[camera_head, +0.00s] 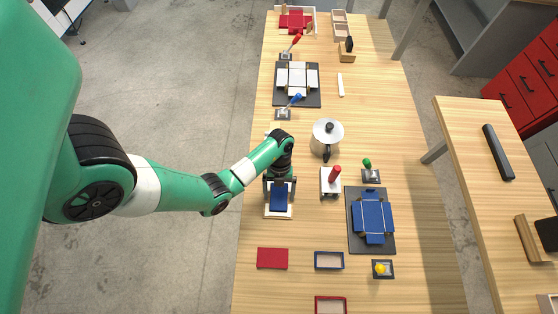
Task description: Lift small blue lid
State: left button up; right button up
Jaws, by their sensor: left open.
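The small blue lid (279,200) lies on a white-edged stand (278,214) near the left edge of the wooden table. My left gripper (279,186) is over the far part of the lid, with its fingers pointing down and apart. The fingers appear to be on either side of the lid; I cannot tell whether they touch it. The gripper hides the lid's far end. My right gripper is not in view.
Right of the gripper stands a white device with a red handle (334,175). Behind it is a metal pot (327,138). A flat blue box blank (373,217) lies on a dark mat (388,247). A red lid (272,258) and a blue-rimmed box (329,260) lie in front.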

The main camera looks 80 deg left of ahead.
aim_at(279, 196)
pick_arm(q)
jog(key=shift+c, duration=0.3)
jog(key=c, duration=1.2)
jog(key=shift+r+p, duration=0.5)
jog(key=shift+r, duration=0.1)
jog(key=r, duration=0.1)
jog(key=r+p, duration=0.1)
jog(key=r, duration=0.1)
jog(key=shift+s+d+r+p, duration=0.1)
jog(key=shift+d+r+p, duration=0.2)
jog(key=shift+p, duration=0.1)
jog(key=s+d+r+p, duration=0.6)
jog(key=d+r, duration=0.2)
jog(key=d, duration=0.3)
jog(key=shift+s+d+r+p, duration=0.3)
jog(key=shift+s+p, duration=0.05)
jog(key=shift+s, duration=0.05)
